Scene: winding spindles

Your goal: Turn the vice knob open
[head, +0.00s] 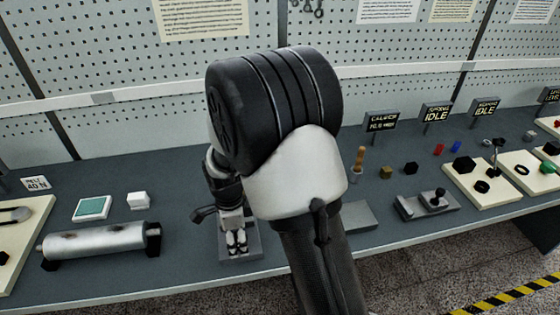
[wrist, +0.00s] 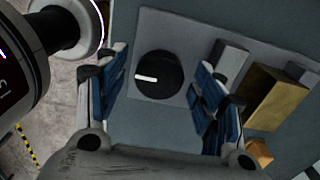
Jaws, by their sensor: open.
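The vice knob (wrist: 160,74) is a round black dial with a white line pointing left in the wrist view. It sits on a grey plate (wrist: 150,27). My gripper (wrist: 163,82) is open, its blue-padded fingers on either side of the knob, with a visible gap on both sides. A grey block (wrist: 230,62) stands right of the knob, and a brass-coloured block (wrist: 278,97) lies further right. In the head view my gripper (head: 237,243) points down over a grey base (head: 254,246); the knob is hidden there.
A metal cylinder (head: 98,244) lies on the bench to the left, near a teal-topped pad (head: 92,208) and a white block (head: 138,200). A grey fixture with a black knob (head: 426,204) stands to the right. A pegboard rises behind the bench.

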